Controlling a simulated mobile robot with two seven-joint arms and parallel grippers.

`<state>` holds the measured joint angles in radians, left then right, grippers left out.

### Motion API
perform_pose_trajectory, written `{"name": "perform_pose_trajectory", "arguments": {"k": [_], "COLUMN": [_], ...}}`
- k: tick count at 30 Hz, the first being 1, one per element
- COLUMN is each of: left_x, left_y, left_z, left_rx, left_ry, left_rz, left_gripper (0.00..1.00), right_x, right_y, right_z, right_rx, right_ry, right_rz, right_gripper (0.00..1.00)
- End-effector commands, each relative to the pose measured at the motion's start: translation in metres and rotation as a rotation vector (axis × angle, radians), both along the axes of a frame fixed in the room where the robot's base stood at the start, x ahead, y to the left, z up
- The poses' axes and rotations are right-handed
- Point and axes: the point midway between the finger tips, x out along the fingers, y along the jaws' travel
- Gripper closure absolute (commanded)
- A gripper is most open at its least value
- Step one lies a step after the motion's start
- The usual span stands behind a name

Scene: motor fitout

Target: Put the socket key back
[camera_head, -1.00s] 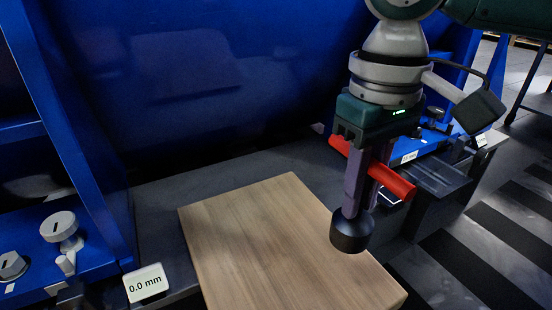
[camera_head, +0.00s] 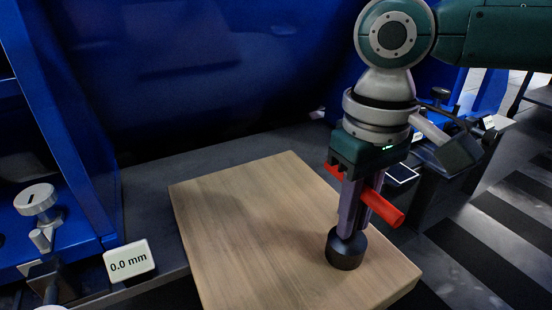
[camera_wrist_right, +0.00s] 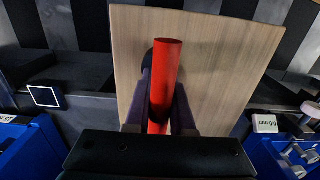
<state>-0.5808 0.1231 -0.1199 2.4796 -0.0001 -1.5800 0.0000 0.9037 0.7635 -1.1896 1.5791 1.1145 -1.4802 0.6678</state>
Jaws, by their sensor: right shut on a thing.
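The socket key has a red bar handle (camera_head: 383,207) and a round black socket end (camera_head: 346,249). My right gripper (camera_head: 356,228) points down with its purple fingers shut on the key, the red bar passing crosswise between them. The socket end hangs lowest, in front of the right part of the wooden board (camera_head: 235,225); I cannot tell whether it touches the wood. In the right wrist view the red bar (camera_wrist_right: 166,70) runs between the fingers (camera_wrist_right: 160,108), with the board behind it. The fingers hide part of the key. My left gripper is not in view.
A white display (camera_head: 129,261) reading 0.0 mm stands left of the board. Blue fixtures with a grey knob (camera_head: 36,199) are at the left. A large blue panel (camera_head: 230,70) rises behind. Most of the board is bare. The striped floor (camera_head: 490,240) lies at the right.

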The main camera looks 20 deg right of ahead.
Motion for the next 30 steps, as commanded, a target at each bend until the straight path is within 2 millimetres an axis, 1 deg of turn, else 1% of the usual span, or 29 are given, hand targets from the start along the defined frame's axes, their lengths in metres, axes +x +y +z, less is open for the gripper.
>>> {"name": "perform_pose_trajectory", "arguments": {"k": [1, 2, 9, 10, 17, 19, 23, 27, 30], "left_x": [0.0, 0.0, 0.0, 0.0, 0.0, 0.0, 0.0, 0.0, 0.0], "left_y": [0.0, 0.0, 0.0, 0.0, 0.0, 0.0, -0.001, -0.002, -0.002], "left_z": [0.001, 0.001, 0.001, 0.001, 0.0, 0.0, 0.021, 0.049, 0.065], "left_rx": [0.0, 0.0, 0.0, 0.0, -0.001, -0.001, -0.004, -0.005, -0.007], "left_ry": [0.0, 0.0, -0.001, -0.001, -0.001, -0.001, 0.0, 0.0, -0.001], "left_rz": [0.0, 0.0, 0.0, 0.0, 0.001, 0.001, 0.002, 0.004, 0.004], "left_gripper": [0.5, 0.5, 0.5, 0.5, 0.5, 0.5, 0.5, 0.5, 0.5], "right_x": [0.0, 0.0, 0.0, 0.0, 0.0, 0.0, 0.0, 0.001, 0.001], "right_y": [0.0, 0.0, 0.0, 0.0, 0.0, 0.0, 0.0, 0.0, 0.0], "right_z": [-0.001, -0.002, -0.002, -0.002, -0.001, 0.003, 0.027, 0.061, 0.084], "right_rx": [0.001, 0.0, 0.0, 0.0, 0.0, 0.0, 0.002, 0.002, 0.001], "right_ry": [0.0, 0.001, 0.0, 0.0, 0.0, -0.001, -0.001, -0.001, -0.001], "right_rz": [-0.001, 0.0, 0.0, 0.0, 0.0, 0.001, 0.001, 0.0, 0.0], "right_gripper": [1.0, 0.77, 0.5, 0.48, 0.48, 0.48, 0.48, 0.48, 0.48]}}
